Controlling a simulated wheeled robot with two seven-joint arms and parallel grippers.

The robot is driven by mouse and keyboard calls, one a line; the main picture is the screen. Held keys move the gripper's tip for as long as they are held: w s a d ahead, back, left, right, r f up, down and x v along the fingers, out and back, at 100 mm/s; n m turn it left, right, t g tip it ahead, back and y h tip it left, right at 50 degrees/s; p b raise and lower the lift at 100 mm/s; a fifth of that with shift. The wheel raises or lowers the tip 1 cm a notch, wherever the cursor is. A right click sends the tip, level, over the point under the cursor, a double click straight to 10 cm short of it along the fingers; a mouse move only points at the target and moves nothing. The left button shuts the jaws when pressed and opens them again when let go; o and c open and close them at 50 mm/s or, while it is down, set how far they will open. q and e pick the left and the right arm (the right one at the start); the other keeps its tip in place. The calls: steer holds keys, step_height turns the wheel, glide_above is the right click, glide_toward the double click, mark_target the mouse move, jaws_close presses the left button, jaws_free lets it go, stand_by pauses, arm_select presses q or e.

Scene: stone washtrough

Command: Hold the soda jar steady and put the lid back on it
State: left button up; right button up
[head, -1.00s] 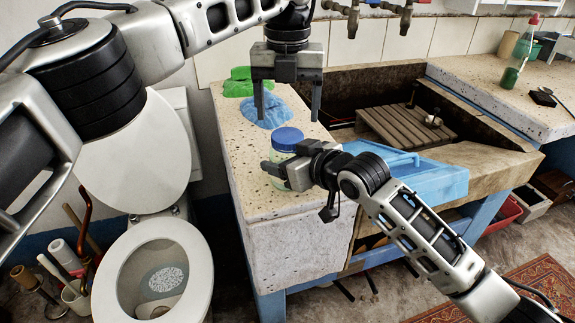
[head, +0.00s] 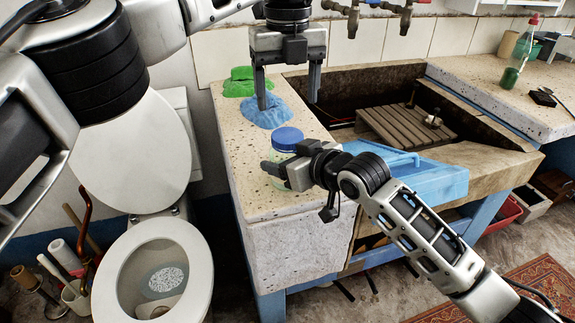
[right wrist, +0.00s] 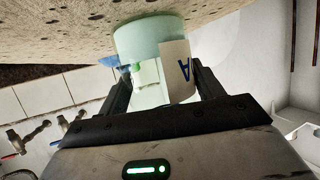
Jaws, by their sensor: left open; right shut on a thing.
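The soda jar (head: 285,155) stands upright on the speckled stone ledge, pale green, with the blue lid (head: 287,138) lying on its top. Whether the lid is fully seated cannot be told. My right gripper (head: 268,174) is shut on the jar's lower body from the right. In the right wrist view the jar (right wrist: 142,45) is between the fingers, with a pale label marked "A". The lid is not seen there. My left gripper (head: 288,104) is open and empty, fingers pointing down, above the lid and apart from it.
A blue cloth (head: 266,112) and a green cloth (head: 238,82) lie on the ledge behind the jar. The trough (head: 345,95) with a wooden slatted board (head: 405,128) is to the right. A toilet (head: 155,270) stands at the left.

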mark_target(287, 135)
arm_select(q)
step_height(287, 135, down, 7)
steer(key=shift+f, duration=0.2)
stand_by(0.3)
steer(key=c, duration=1)
steer(key=m, duration=0.3)
steer(key=o, duration=1.1)
steer(key=shift+c, duration=0.2)
